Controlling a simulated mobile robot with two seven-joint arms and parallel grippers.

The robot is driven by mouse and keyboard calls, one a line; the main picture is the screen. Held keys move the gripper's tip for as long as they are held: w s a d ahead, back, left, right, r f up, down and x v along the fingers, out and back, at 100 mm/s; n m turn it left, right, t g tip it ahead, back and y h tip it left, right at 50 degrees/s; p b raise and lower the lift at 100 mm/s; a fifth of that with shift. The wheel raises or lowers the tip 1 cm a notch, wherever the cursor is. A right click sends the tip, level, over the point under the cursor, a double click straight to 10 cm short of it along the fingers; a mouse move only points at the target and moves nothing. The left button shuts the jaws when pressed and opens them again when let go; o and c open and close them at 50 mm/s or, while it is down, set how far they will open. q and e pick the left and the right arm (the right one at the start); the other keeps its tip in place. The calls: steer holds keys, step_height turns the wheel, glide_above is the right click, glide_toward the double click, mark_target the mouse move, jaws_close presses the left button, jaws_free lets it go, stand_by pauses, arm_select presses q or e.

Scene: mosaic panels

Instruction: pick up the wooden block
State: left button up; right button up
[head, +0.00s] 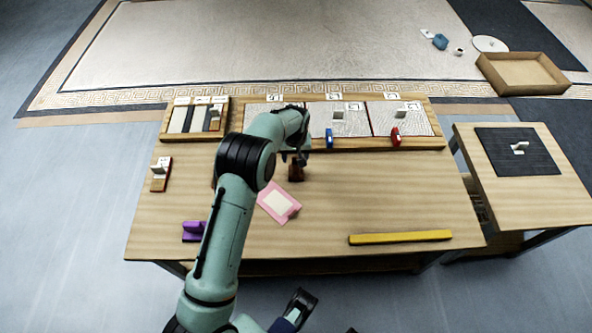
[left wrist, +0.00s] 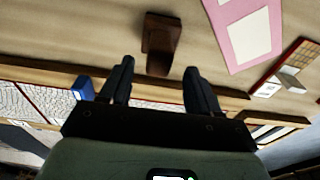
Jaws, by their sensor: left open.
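The wooden block (head: 296,171) is a small dark brown piece on the table, just in front of the panel board. It also shows in the left wrist view (left wrist: 161,42), with a raised narrower part on a wider base. My left gripper (head: 297,157) is at the block's far side in the head view, partly hidden by its own arm. In the left wrist view its two dark fingers (left wrist: 159,84) are apart with nothing between them, and the block lies just beyond the tips.
A pink-framed card (head: 291,211) lies beside the block. A panel board (head: 350,147) with blue (head: 329,139) and red (head: 396,137) pieces runs along the back. A purple piece (head: 193,231) and yellow bar (head: 400,237) lie near the front. The right-centre tabletop is clear.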

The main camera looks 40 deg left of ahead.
mark_target(296, 163)
arm_select(q)
step_height(296, 163, down, 5)
steer(key=shift+w+r+b, duration=0.1)
steer(key=shift+r+b, duration=0.05)
steer(key=shift+b, duration=0.3)
steer(key=shift+r, duration=0.1)
steer(key=c, duration=1)
steer(key=shift+c, duration=0.2)
